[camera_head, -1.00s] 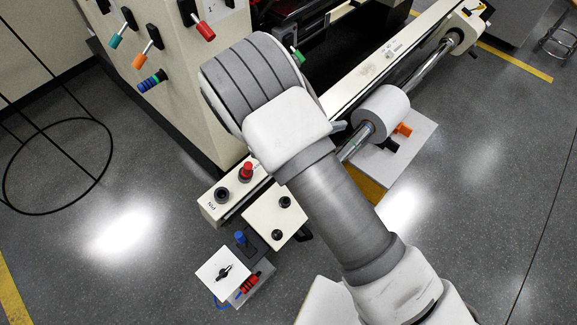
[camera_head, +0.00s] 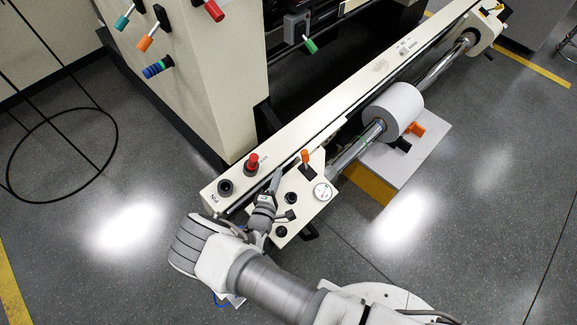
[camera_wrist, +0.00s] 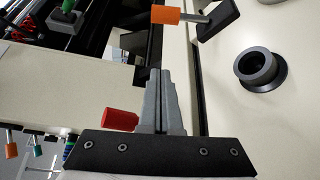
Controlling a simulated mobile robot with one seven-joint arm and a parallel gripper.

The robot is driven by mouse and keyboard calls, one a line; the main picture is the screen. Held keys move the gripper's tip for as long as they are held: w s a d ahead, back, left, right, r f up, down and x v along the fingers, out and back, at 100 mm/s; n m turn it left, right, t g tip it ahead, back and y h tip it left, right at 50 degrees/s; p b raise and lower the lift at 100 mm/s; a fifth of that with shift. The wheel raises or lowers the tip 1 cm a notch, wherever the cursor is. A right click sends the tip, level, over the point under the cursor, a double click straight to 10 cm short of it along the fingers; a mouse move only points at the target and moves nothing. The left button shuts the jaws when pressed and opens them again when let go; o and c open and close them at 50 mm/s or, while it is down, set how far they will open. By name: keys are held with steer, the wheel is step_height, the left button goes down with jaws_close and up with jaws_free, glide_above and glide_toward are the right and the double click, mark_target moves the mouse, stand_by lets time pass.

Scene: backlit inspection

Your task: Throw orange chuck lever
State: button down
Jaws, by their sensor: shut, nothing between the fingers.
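A lever with an orange handle (camera_head: 305,157) stands on the cream end housing beside the roll shaft in the head view. In the wrist view an orange handle (camera_wrist: 166,14) on a metal rod with a dark base is at the top, ahead of the fingers and apart from them. My gripper (camera_head: 277,176) is over the cream housing, just left of and below the lever in the head view. In the wrist view my gripper (camera_wrist: 160,74) has its two grey fingers together, with nothing between them.
A red knob (camera_head: 252,162) is left of my gripper; a red knob (camera_wrist: 121,119) shows beside the fingers. A black ring (camera_wrist: 260,68) is at right. A white roll (camera_head: 398,107) sits on the shaft. Other coloured levers, one orange (camera_head: 145,43), are on the cabinet.

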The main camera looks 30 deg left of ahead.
mark_target(305, 160)
steer(key=w+b, duration=0.1)
steer(key=w, duration=0.3)
steer(key=w+b, duration=0.1)
steer(key=w, duration=0.4)
steer(key=shift+d+f+b, duration=0.15)
steer(key=shift+f+b, duration=0.05)
steer(key=shift+b, duration=0.15)
steer(key=shift+s+d+r, duration=0.1)
steer(key=shift+d+r, duration=0.05)
steer(key=shift+d, duration=0.55)
steer(key=shift+b, duration=0.3)
steer(key=shift+d+m, duration=0.2)
steer(key=shift+m, duration=0.1)
